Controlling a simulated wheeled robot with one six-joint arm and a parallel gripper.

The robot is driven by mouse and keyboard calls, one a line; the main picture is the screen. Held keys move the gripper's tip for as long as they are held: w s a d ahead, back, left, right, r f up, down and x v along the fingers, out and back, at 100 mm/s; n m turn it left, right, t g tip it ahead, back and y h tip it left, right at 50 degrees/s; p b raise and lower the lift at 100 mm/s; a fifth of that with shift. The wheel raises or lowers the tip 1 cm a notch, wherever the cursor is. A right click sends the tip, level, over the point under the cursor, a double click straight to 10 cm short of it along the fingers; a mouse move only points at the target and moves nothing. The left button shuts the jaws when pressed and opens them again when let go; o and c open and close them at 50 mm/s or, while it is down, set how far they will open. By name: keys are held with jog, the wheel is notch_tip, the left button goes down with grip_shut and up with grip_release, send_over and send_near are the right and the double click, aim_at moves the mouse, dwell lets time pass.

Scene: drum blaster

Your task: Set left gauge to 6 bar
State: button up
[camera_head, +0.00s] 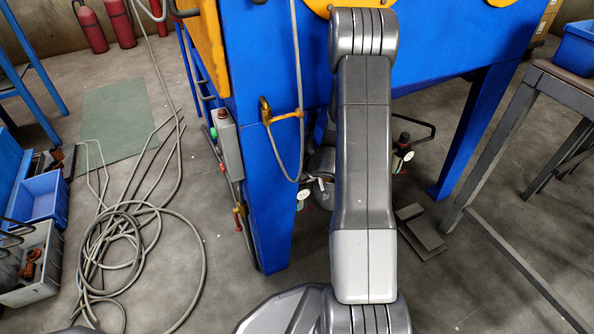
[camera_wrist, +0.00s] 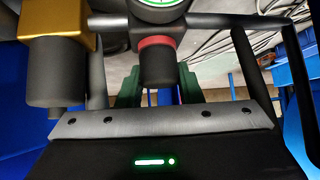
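The left gauge (camera_head: 303,196) is a small white dial low beside the blue leg in the head view; its reading is too small to tell. In the wrist view a green-rimmed gauge (camera_wrist: 160,8) is cut off by the top edge, so its needle cannot be read. Below it is a black knob (camera_wrist: 157,68) with a red ring. My gripper (camera_wrist: 160,88) has its dark green fingers apart on either side of the knob's end; I see no clear contact. In the head view my arm hides most of the gripper. A second gauge (camera_head: 407,156) is right of my arm.
A gold fitting with a black cylinder (camera_wrist: 57,75) stands left of the knob, and black bars (camera_wrist: 245,60) surround the space. The blue machine (camera_head: 270,130) rises close to my arm. A grey hose (camera_head: 110,235) lies coiled on the floor at left.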

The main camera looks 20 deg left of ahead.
jog(key=shift+m+t+h, duration=0.3)
jog(key=shift+m+t, duration=0.1)
jog(key=shift+m, duration=0.4)
jog(key=o, duration=1)
jog(key=shift+c, duration=0.2)
jog(key=v, duration=0.7)
jog(key=shift+d+r+p, duration=0.15)
jog(key=shift+r+p, duration=0.05)
jog(key=shift+p, duration=0.1)
jog(key=shift+s, duration=0.1)
